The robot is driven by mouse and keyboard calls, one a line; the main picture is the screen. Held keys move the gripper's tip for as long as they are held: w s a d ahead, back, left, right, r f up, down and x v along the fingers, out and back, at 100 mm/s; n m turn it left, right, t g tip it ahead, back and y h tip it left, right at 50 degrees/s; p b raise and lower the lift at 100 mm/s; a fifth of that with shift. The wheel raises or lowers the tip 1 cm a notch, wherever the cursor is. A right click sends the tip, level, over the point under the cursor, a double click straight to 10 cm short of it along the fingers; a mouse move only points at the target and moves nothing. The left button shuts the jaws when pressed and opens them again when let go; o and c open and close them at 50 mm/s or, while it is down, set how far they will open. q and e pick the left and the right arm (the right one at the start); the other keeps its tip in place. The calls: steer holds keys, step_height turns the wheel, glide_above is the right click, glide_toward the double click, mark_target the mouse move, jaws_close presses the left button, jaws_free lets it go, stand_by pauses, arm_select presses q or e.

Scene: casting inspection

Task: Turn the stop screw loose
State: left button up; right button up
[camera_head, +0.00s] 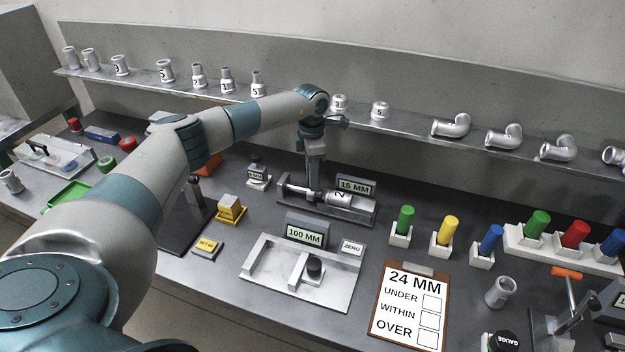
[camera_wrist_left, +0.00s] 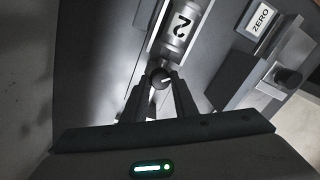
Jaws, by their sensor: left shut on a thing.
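My left gripper (camera_head: 315,194) reaches down over the bench gauge (camera_head: 362,218) with the 15 MM display. In the left wrist view its two fingers (camera_wrist_left: 160,88) are closed around a small dark round knob with a light mark, the stop screw (camera_wrist_left: 158,76). A silver casting (camera_head: 338,199) marked 2 lies on its side in this gauge, next to the screw. It also shows in the left wrist view (camera_wrist_left: 180,28). In the head view the fingers hide the screw. My right gripper is in neither view.
The 15 MM display (camera_head: 354,186) stands right behind the casting. In front are the 100 MM display (camera_head: 306,232), a plate with a black knob (camera_head: 314,268) and the ZERO block (camera_head: 351,247). A yellow block (camera_head: 231,208) stands left. A shelf (camera_head: 290,107) with castings runs behind.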

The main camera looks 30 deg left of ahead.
arm_select(q)
steer(key=n, duration=0.4)
steer(key=shift+n+b, duration=0.3)
steer(key=shift+b, duration=0.1)
steer(key=n, duration=0.4)
steer(key=shift+r+n, duration=0.1)
steer(key=shift+n, duration=0.3)
steer(key=shift+t, duration=0.3)
steer(key=o, duration=1)
steer(key=shift+o, duration=0.2)
